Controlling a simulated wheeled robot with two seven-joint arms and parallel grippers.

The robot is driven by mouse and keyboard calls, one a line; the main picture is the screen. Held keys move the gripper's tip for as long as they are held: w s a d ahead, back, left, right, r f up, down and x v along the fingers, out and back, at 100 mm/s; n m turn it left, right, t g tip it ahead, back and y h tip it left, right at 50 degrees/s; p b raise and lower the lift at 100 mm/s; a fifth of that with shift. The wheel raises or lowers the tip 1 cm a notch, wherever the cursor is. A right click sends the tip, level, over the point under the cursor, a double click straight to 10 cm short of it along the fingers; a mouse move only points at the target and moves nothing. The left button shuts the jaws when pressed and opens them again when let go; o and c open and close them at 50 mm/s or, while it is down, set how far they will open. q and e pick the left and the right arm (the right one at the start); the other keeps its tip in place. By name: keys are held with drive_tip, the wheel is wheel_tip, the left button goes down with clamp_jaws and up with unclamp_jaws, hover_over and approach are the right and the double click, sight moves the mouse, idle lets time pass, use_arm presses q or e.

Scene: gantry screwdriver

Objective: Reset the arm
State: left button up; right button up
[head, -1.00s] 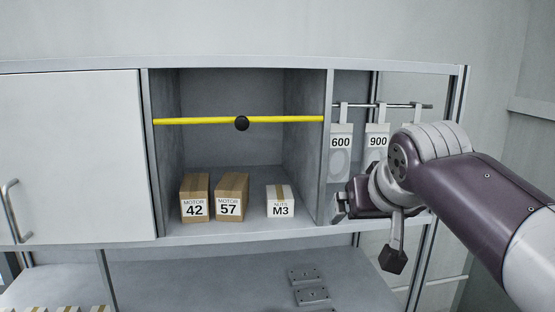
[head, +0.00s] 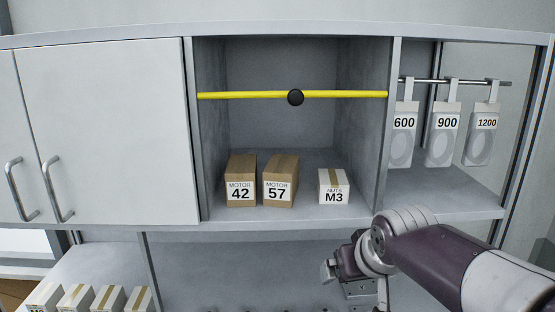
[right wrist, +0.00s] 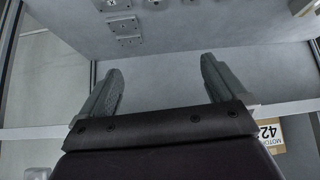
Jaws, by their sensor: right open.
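My right arm comes in from the lower right of the head view. Its gripper (head: 330,272) is in front of the lower bay, below the cabinet's bottom edge. In the right wrist view the gripper (right wrist: 160,78) has its two grey fingers spread wide with nothing between them. My left gripper is not in view.
Tags 600, 900 and 1200 (head: 484,135) hang at right. Closed doors (head: 105,130) are at left.

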use_arm(q)
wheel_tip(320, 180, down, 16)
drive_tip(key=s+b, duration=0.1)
drive_tip(key=b, duration=1.4)
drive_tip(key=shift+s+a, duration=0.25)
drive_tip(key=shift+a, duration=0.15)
use_arm(e)
drive_tip(key=s+d+f+g, duration=0.1)
drive_tip(key=s+f, duration=0.4)
drive_tip(key=f, duration=0.8)
drive_tip(key=s+d+f+m+g, duration=0.1)
drive_tip(key=s+f+g, duration=0.2)
drive_tip(key=f, duration=1)
drive_tip(key=s+d+f+g, duration=0.2)
drive_tip(key=s+f, duration=0.7)
drive_tip(key=f, duration=0.4)
drive_tip(key=shift+h, duration=0.4)
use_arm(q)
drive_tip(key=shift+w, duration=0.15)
use_arm(e)
drive_tip(key=shift+w+a, duration=0.1)
drive_tip(key=shift+w, duration=0.05)
